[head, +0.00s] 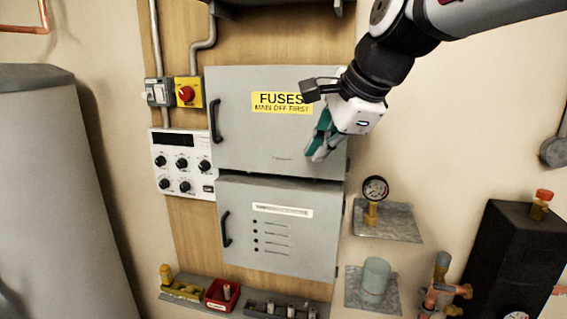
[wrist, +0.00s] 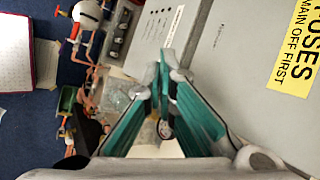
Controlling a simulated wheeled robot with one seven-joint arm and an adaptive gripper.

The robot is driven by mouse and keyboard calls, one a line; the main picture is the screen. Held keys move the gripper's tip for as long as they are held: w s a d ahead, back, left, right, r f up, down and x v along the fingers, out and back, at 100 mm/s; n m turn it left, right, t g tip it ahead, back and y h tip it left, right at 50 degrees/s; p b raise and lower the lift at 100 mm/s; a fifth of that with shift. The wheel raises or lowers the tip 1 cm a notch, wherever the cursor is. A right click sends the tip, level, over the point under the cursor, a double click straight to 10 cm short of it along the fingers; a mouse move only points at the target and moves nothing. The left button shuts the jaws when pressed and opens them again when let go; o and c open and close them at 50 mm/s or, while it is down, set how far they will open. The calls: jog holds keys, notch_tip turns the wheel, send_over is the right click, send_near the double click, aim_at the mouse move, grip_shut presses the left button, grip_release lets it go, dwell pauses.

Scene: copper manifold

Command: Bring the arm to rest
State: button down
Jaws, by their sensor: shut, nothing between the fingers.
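My gripper (head: 318,150) is in front of the lower right part of the grey fuse box door (head: 240,129) in the head view. Its teal fingers point down and to the left. In the wrist view my gripper (wrist: 165,75) has its fingertips together with nothing between them. I cannot tell how far the fingers are from the door. The door is closed, with a yellow "FUSES MAIN OFF FIRST" label partly hidden by my arm.
A second grey cabinet (head: 280,258) sits below, also closed. A shelf (head: 240,311) holds a red bin (head: 222,294). A grey tank (head: 55,190) stands left.

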jog(key=s+d+f+n+h, duration=0.1)
jog(key=s+d+f+n, duration=0.3)
jog(key=s, duration=0.3)
jog(key=s+d+f+n+h, duration=0.1)
jog(key=s+d+f+n, duration=0.3)
jog(key=s+n, duration=0.2)
jog(key=s+d+f+n+h, duration=0.1)
jog(key=s+d+f+n, duration=0.3)
jog(key=s, duration=0.5)
jog(key=shift+d+f+n+g+h+b, duration=0.25)
jog(key=shift+n+g+h+b, duration=0.15)
jog(key=shift+n, duration=0.2)
